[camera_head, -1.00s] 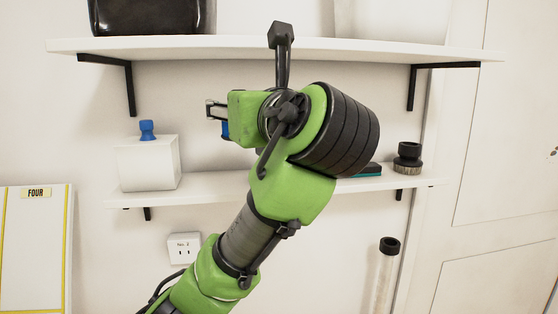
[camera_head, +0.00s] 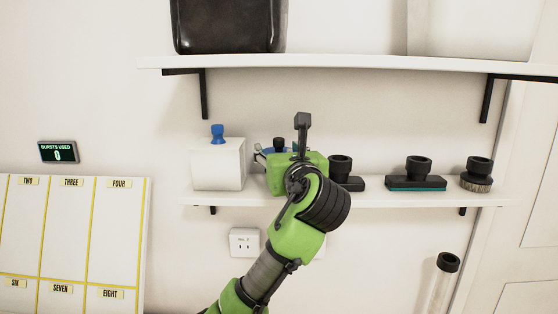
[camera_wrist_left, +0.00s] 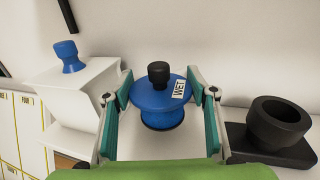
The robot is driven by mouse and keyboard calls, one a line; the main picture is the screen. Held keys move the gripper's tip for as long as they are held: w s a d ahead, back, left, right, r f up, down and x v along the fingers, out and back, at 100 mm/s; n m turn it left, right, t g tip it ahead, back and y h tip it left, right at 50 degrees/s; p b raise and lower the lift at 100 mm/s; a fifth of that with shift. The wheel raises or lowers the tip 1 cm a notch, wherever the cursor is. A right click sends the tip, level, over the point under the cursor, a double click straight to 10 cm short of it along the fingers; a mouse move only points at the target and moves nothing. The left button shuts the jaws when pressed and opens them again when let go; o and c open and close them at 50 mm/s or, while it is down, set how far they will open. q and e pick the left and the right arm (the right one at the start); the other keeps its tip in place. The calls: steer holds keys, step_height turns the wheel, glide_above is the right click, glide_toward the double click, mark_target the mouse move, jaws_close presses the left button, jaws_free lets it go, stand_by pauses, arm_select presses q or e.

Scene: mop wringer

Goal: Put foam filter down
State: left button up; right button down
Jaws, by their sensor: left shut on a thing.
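The foam filter (camera_wrist_left: 160,95) is a round blue piece with a wide disc top, a black knob and a white "WET" tag, seen upright in the left wrist view. My left gripper (camera_wrist_left: 159,76) is shut on it, with teal finger pads at both sides of the disc. In the head view, my left gripper (camera_head: 264,153) is at the lower shelf (camera_head: 400,199), just right of a white box, and mostly hides the filter. Whether the filter's underside touches the shelf is hard to tell. My right gripper is not in view.
The white box (camera_head: 217,165) with a blue knob stands close on the left. A black nozzle (camera_head: 342,170) stands close on the right, then a wide teal-edged nozzle (camera_head: 416,172) and a round brush (camera_head: 478,172). An upper shelf (camera_head: 360,66) hangs above.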

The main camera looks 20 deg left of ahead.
arm_select(q)
step_height(320, 180, down, 3)
steer(key=shift+a, duration=0.1)
steer(key=shift+f, duration=0.1)
steer(key=o, duration=1.2)
steer(key=shift+o, duration=0.2)
steer(key=b+v, duration=0.2)
steer(key=v, duration=1)
steer(key=shift+b, duration=0.35)
